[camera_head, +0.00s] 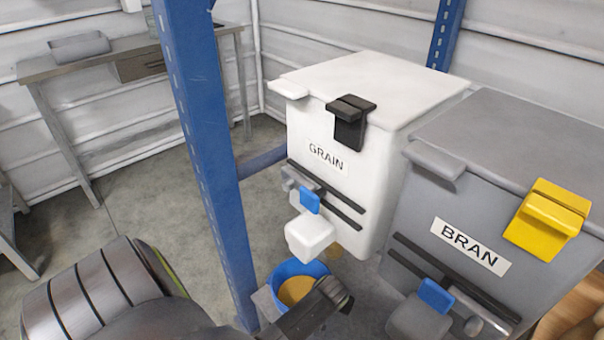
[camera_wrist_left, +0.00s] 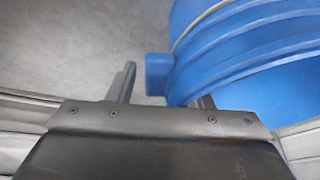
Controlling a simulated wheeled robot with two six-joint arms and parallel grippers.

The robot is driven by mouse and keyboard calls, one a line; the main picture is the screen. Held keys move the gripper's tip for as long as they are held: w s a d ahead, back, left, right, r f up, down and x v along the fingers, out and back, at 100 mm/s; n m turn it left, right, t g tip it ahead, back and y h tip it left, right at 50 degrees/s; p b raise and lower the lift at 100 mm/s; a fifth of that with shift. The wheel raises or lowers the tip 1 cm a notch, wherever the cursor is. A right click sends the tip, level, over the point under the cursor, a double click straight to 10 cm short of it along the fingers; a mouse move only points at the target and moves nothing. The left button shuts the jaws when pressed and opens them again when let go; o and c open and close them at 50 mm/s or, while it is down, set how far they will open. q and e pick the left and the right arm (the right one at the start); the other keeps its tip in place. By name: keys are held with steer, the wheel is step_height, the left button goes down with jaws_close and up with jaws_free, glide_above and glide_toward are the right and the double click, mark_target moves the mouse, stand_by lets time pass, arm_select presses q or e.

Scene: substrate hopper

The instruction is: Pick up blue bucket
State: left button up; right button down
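The blue bucket (camera_head: 284,270) stands low under the white GRAIN hopper's spout, with tan material inside. My left gripper (camera_head: 336,294) is at the bucket's near right side in the head view and covers part of it. In the left wrist view, the ribbed blue bucket (camera_wrist_left: 245,55) fills the right side, with a small blue tab sticking out to the left. The left gripper (camera_wrist_left: 165,88) is open there. Its left finger is clear of the bucket; its right finger is mostly hidden at the bucket wall. I cannot tell whether it touches. My right gripper is not in view.
The white GRAIN hopper (camera_head: 345,190) hangs above the bucket, with the grey BRAN hopper (camera_head: 420,205) to its right. A blue post (camera_head: 208,150) stands close left of the bucket. A workbench (camera_head: 120,45) is at the back left; open concrete floor lies between.

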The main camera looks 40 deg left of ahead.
arm_select(q)
jaws_close()
steer(key=shift+w, duration=0.1)
stand_by(0.3)
steer(key=shift+r, duration=0.1)
